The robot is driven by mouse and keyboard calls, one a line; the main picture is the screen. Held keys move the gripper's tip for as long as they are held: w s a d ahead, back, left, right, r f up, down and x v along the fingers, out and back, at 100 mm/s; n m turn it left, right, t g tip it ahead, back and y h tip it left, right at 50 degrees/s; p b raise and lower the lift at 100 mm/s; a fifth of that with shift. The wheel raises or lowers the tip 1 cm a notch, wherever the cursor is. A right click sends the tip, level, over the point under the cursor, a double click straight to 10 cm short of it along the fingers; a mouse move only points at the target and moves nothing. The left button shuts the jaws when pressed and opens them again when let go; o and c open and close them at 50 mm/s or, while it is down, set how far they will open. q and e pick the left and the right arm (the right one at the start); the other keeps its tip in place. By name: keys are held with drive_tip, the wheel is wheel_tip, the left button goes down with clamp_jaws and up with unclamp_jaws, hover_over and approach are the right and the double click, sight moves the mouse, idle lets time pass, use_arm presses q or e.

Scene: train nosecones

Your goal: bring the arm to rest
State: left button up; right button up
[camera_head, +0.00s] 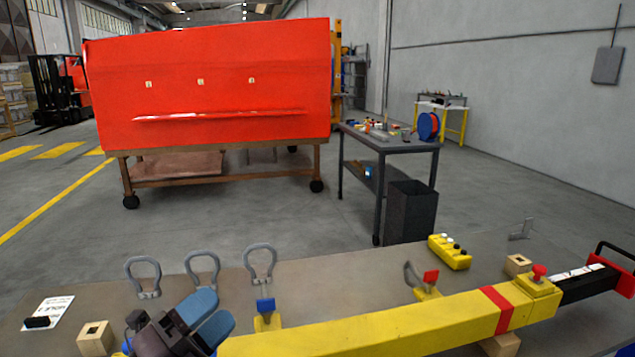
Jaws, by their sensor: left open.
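My left gripper (209,315) shows at the bottom left, dark with two blue fingers. Its fingers are parted, and I see nothing held between them. It is over the near table (330,275), just left of the end of a long yellow bar (380,328) with a red band. Whether the gripper touches the table or the bar I cannot tell. My right gripper is not in view.
Several grey loop clamps (261,262) stand behind my left gripper. A wooden block (95,338) and a white card (48,313) lie left of it. A yellow button box (449,252) lies right. A red nosecone (210,75) stands on a wheeled frame beyond.

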use_arm(q)
drive_tip(key=s+a+f+n+y, duration=0.4)
drive_tip(key=a+f+n+y, duration=0.85)
drive_tip(key=n+y, duration=0.65)
drive_tip(key=s+f+n+g+h, duration=0.1)
drive_tip(key=s+f+n+g, duration=0.5)
drive_tip(key=s, duration=0.4)
drive_tip(key=s+f+n+g+h, duration=0.2)
drive_tip(key=s+f+n+g, duration=0.2)
drive_tip(key=s+f+g, duration=0.5)
drive_tip(key=w+f+m+t, duration=0.1)
drive_tip(key=w+f+t, duration=0.4)
drive_tip(key=f+t, duration=0.3)
drive_tip(key=shift+w+f+t, duration=0.3)
drive_tip(key=shift+w+t, duration=0.1)
drive_tip(key=shift+t, duration=0.6)
drive_tip(key=shift+a, duration=0.1)
